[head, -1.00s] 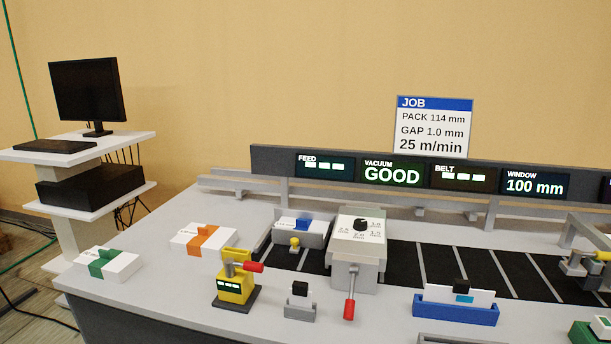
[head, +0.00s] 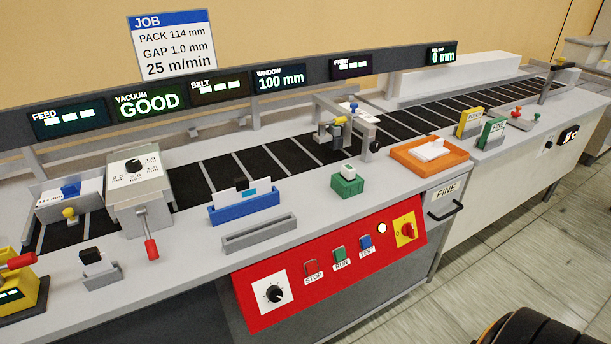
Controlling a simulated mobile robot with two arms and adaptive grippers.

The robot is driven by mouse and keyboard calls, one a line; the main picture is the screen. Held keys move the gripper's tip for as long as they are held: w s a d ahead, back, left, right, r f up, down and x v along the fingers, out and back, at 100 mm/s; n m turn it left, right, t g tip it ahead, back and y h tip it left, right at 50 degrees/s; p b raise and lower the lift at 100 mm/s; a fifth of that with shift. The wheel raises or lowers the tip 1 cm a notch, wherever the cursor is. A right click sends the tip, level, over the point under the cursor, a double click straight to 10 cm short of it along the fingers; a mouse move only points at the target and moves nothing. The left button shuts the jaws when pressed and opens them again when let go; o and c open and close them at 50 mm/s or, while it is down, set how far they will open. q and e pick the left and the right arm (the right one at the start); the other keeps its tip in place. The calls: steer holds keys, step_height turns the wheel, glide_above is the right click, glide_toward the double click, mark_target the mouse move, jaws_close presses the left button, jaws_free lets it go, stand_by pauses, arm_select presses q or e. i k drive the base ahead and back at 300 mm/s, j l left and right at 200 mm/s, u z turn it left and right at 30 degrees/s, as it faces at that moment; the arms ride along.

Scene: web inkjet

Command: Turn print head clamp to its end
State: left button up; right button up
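A grey print head bridge (head: 345,112) stands over the dark belt (head: 262,163) near the middle of the head view. A small grey unit with a yellow part (head: 340,122) hangs at it. A blue knob (head: 354,106) is on top, and a dark round knob (head: 375,146) is on its near right post. No label marks the print head clamp, so I cannot tell which of these small parts it is or how far it is turned. Neither of my grippers is in view.
A red panel (head: 325,270) with buttons and knobs is on the front. A green block (head: 347,182), an orange tray (head: 410,146) and a blue holder (head: 243,207) stand on the near ledge. A red-handled lever (head: 151,249) juts out at left. A dark ribbed shape is at bottom right.

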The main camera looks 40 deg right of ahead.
mark_target(374, 147)
steer(key=k+j+z, duration=0.1)
steer(key=z, duration=0.7)
steer(key=k+z, duration=0.15)
steer(key=z, duration=0.25)
